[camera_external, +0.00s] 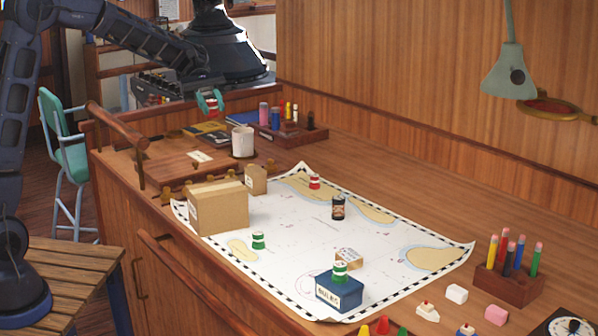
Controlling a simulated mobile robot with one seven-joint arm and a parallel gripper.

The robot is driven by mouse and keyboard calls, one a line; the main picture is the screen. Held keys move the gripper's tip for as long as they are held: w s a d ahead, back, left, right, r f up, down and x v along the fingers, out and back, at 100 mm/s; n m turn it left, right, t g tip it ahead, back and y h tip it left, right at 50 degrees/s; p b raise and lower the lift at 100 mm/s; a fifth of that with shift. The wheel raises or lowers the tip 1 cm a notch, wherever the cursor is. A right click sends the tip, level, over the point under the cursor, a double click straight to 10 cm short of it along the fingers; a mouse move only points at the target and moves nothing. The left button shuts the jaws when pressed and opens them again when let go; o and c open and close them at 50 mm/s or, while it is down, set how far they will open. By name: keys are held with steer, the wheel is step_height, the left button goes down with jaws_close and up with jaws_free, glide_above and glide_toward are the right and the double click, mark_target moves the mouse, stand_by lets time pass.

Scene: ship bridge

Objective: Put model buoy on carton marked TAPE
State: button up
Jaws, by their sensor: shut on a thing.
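My gripper (210,104) has teal fingers and is at the upper left, raised above the far end of the counter. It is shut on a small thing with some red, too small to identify. A red-and-white model buoy (314,183) stands on the chart. A green-and-white one (258,240) stands nearer, and another (340,271) is on a blue carton marked BULBS (340,293). A large brown carton (218,208) and a smaller one (256,180) stand at the chart's left. I cannot read TAPE on either.
The chart (300,262) covers mid-counter, with a dark jar (338,208) and a small lettered box (348,258) on it. A white mug (243,142) and a wooden rack (290,133) stand behind. A pencil holder (508,285) is at right. A lamp (510,75) hangs above.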

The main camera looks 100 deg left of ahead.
mark_target(216, 188)
step_height(216, 188, down, 19)
steer(key=shift+f, duration=0.1)
stand_by(0.5)
steer(key=o, duration=0.9)
steer(key=shift+o, duration=0.2)
